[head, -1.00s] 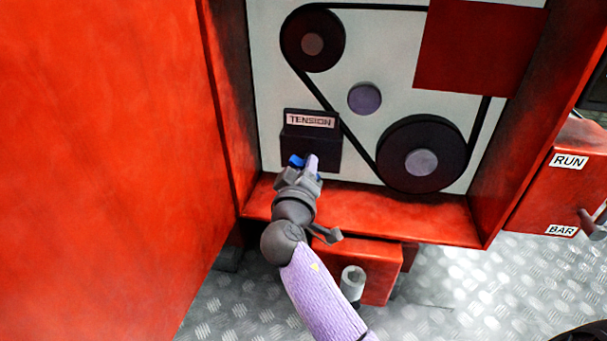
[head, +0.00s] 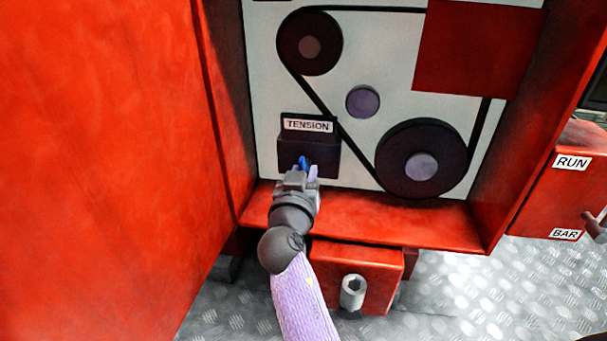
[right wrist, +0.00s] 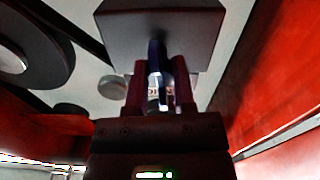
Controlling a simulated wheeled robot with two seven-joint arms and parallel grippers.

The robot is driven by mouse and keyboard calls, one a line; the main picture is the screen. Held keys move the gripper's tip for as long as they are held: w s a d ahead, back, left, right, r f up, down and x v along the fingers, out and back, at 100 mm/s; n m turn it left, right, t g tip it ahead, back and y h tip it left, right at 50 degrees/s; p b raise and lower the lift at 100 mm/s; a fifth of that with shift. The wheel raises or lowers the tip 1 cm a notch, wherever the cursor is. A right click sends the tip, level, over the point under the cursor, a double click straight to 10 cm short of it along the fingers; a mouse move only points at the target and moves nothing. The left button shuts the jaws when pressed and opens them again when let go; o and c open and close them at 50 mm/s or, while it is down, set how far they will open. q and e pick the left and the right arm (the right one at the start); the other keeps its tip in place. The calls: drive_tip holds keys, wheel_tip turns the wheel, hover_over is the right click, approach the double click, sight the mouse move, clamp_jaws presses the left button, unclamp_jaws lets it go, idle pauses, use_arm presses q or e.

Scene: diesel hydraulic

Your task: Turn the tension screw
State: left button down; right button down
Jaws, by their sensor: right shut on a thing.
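The dark tension block (head: 308,152) with its white "TENSION" label is at the lower left of the belt panel. A blue piece, seemingly the tension screw (head: 303,162), shows at the block's front. My right gripper (head: 306,173) is at the block, shut on this piece. In the right wrist view, the two dark reddish fingers (right wrist: 158,88) stand either side of the dark blue screw (right wrist: 154,58), below the grey block (right wrist: 160,28). The screw's far end is hidden. My left gripper is not in view.
The black belt runs past the block around an upper pulley (head: 310,42) and a large lower pulley (head: 422,160). A red door (head: 100,150) stands at the left. A red box with a hex socket (head: 352,290) is below, and a RUN/BAR box (head: 568,190) is at the right.

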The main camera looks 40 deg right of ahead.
drive_tip(key=shift+f+m, duration=0.1)
drive_tip(key=shift+m, duration=0.2)
idle(0.4)
drive_tip(key=shift+c, duration=2.2)
unclamp_jaws()
